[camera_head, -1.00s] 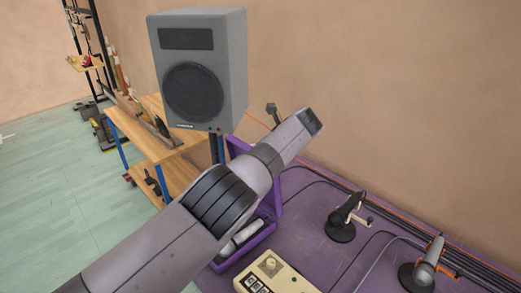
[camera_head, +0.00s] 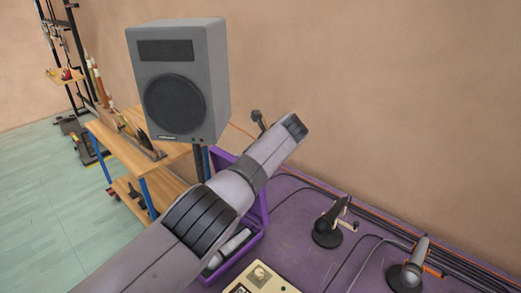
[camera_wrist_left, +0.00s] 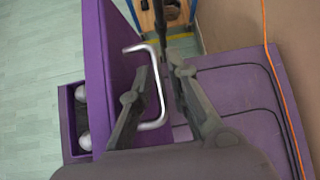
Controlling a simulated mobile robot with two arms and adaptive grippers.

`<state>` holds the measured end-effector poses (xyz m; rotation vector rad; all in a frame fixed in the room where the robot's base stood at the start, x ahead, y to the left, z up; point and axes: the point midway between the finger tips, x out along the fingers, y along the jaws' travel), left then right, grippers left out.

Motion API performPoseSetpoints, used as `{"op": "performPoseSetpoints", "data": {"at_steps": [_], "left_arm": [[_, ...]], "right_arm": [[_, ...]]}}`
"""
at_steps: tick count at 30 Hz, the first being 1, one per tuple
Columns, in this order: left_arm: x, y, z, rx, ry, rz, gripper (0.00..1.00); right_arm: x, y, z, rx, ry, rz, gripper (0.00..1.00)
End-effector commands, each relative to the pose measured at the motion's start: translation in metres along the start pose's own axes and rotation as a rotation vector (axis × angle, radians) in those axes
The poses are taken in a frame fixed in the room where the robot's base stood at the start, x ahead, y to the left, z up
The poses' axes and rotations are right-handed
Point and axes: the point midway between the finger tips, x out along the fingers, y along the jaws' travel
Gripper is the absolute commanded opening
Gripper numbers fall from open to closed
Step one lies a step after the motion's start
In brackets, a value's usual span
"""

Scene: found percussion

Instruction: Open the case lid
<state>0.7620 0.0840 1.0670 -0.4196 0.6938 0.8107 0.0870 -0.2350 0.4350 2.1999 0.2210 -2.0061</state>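The purple case (camera_head: 252,247) stands open on the purple table, with pale rounded objects inside. Its lid (camera_wrist_left: 97,72) stands roughly upright in the left wrist view; in the head view my left arm hides much of it. A bent metal handle (camera_wrist_left: 160,95) sticks out from the lid's outer face. My left gripper (camera_wrist_left: 160,68) is open, its two dark fingers apart at the handle. The handle's long bar shows between the fingers; I cannot tell whether they touch it. In the head view the left gripper is hidden behind my arm. My right gripper is not in view.
A grey speaker (camera_head: 178,80) stands behind the case. Two dark microphones on round bases (camera_head: 328,230) (camera_head: 405,275) and a cream device (camera_head: 262,280) are on the purple table (camera_head: 300,235). Cables run along the wall side. A wooden bench (camera_head: 125,140) stands beyond.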

Motion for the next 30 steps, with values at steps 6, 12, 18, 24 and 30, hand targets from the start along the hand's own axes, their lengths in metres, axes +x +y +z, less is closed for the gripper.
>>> {"op": "performPoseSetpoints", "data": {"at_steps": [6, 12, 18, 24, 30], "left_arm": [[-0.019, 0.002, -0.001, -0.001, 0.001, -0.002, 0.16], [-0.065, 0.0, -0.001, 0.0, 0.0, -0.004, 0.16], [-0.096, 0.001, -0.001, 0.0, 0.001, 0.0, 0.16], [-0.106, 0.002, -0.001, 0.001, 0.002, 0.002, 0.16], [-0.107, 0.002, -0.001, 0.001, 0.002, 0.002, 0.16]], "right_arm": [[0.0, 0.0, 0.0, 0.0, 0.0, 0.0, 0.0], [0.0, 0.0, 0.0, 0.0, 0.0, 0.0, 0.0], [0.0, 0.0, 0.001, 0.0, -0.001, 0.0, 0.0], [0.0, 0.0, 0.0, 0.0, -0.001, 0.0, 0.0], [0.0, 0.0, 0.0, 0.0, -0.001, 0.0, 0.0]]}}
